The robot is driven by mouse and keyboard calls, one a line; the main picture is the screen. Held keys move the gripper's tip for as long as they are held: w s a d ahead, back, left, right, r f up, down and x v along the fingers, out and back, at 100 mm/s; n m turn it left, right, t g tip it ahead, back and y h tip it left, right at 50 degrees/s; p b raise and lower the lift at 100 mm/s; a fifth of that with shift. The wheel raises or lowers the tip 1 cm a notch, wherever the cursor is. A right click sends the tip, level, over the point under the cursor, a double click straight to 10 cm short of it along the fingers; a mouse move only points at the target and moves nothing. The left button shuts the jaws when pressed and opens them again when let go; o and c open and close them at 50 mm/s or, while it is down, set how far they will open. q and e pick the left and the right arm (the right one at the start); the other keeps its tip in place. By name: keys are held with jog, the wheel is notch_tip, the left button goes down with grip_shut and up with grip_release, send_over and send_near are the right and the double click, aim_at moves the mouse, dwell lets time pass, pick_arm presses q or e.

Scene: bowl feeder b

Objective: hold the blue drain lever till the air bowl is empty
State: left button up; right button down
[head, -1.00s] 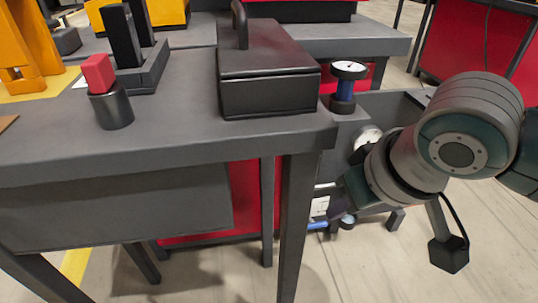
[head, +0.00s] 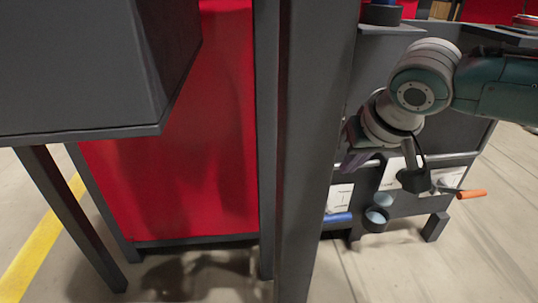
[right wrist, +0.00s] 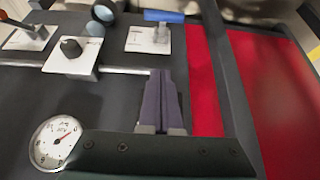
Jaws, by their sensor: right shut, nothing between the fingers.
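The blue drain lever (head: 338,217) sits on a white plate low on the grey panel. In the right wrist view the blue lever (right wrist: 163,16) is at the top, beyond my fingers. A round cup with a pale blue inside (head: 376,218), which looks like the air bowl, is right of the lever. Its level cannot be read. My right gripper (head: 352,162) is shut and empty, above the lever and apart from it. In the right wrist view its purple fingers (right wrist: 162,76) are together. My left gripper is not in view.
An orange-handled lever (head: 470,194) sticks out at the panel's right. A black knob (right wrist: 71,47) and a dial gauge (right wrist: 55,143) are on the panel. A dark table leg (head: 305,150) stands just left of the panel. A red panel (head: 170,160) is further left.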

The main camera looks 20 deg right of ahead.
aim_at(334, 214)
jog(key=shift+s+a, duration=0.1)
jog(key=shift+s, duration=0.05)
jog(key=b+x, duration=1.1)
jog(key=shift+s, duration=0.15)
jog(key=shift+s+a+f+b, duration=0.2)
jog(key=shift+s+f, duration=0.2)
jog(key=shift+s, duration=0.2)
jog(key=shift+s+a+f+b, duration=0.1)
jog(key=shift+s+f+b, duration=0.1)
jog(key=shift+s+f, duration=0.4)
jog(key=shift+s, duration=0.3)
jog(key=shift+a, duration=0.1)
